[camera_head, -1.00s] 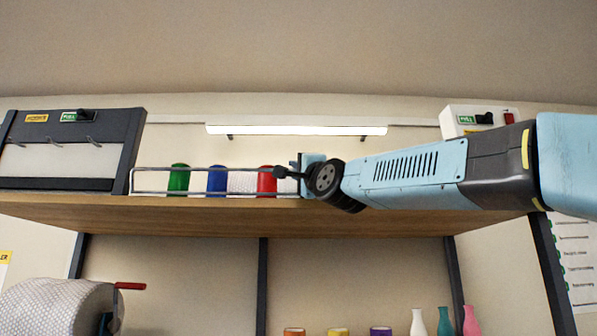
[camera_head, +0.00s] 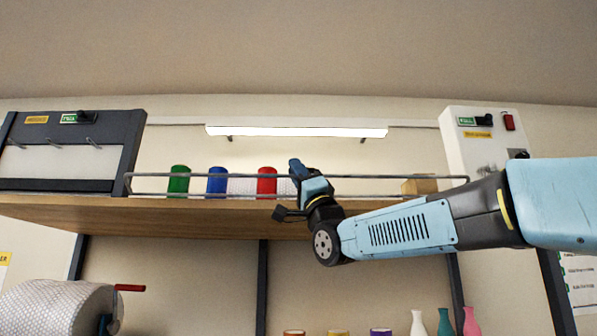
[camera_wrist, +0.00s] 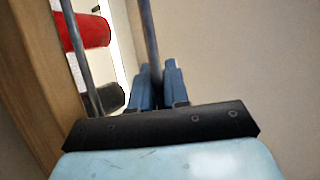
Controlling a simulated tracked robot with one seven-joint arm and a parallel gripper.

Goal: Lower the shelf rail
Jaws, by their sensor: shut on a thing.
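The shelf rail (camera_head: 385,176) is a thin grey wire guard with an upper and a lower bar. It runs along the front edge of the wooden shelf (camera_head: 180,212). My gripper (camera_head: 298,168) is at the rail's middle, reaching up from below and in front. In the wrist view, the upper bar of the rail (camera_wrist: 148,30) passes between the two blue fingers of my gripper (camera_wrist: 155,75), which are shut on it. The lower bar (camera_wrist: 80,50) runs apart, nearer the shelf edge. The fingers hide a short stretch of the bar.
Behind the rail stand a green spool (camera_head: 179,180), a blue spool (camera_head: 217,181), a red spool (camera_head: 266,181) and a tan box (camera_head: 420,186). A dark panel (camera_head: 70,150) stands at left, a white control box (camera_head: 480,140) at right. Bottles and a paper roll (camera_head: 60,307) are below.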

